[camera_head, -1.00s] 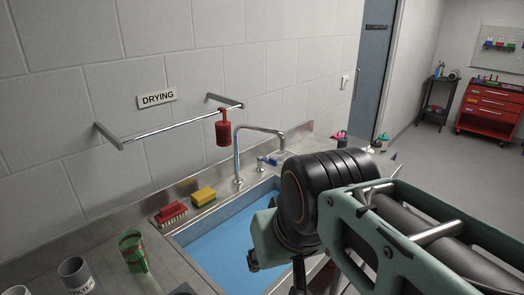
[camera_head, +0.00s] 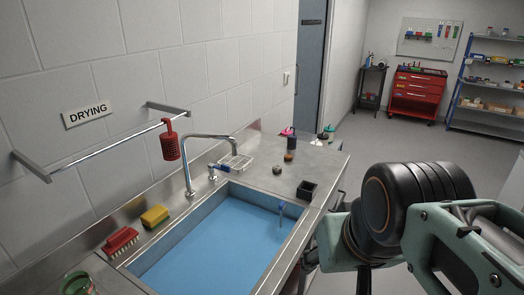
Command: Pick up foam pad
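I cannot say for sure which thing is the foam pad. The nearest match is a yellow block (camera_head: 154,215), like a sponge, lying on the steel ledge at the sink's left rear corner. It is uncovered, between a red brush and the tap. My arm comes in from the right edge, its black joint right of the sink. My gripper is not visible; it is below the picture or behind the arm, so its fingers and anything in them are hidden.
The sink (camera_head: 219,224) holds blue water. A tap (camera_head: 190,162) arches behind it. A red brush (camera_head: 120,241) lies on the left ledge. A red holder (camera_head: 169,142) hangs from the drying rail. A dark box (camera_head: 307,190) stands on the counter right of the sink. Floor behind is free.

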